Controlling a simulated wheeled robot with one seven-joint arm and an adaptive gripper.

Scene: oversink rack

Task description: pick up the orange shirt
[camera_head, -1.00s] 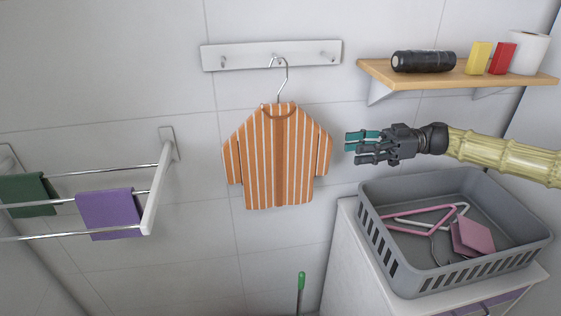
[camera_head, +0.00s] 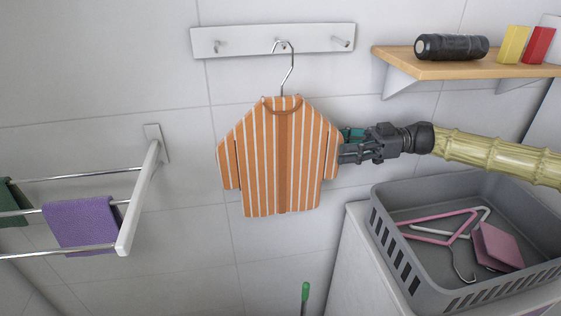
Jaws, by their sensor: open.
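The orange shirt (camera_head: 262,160) with white stripes hangs on a metal hanger (camera_head: 288,72) from the white wall rail (camera_head: 240,40). It hangs upright against the tiled wall. My gripper (camera_head: 352,144) is at the shirt's right sleeve, coming from the right. Its fingers are open. One teal fingertip shows just beside the sleeve edge, and the finger ends are partly hidden by the sleeve. I cannot tell whether they touch the cloth.
A wooden shelf (camera_head: 440,66) with a black cylinder (camera_head: 452,47) and yellow and red boxes is above my arm. A grey basket (camera_head: 408,272) with hangers and a pink cloth (camera_head: 497,247) is below it.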

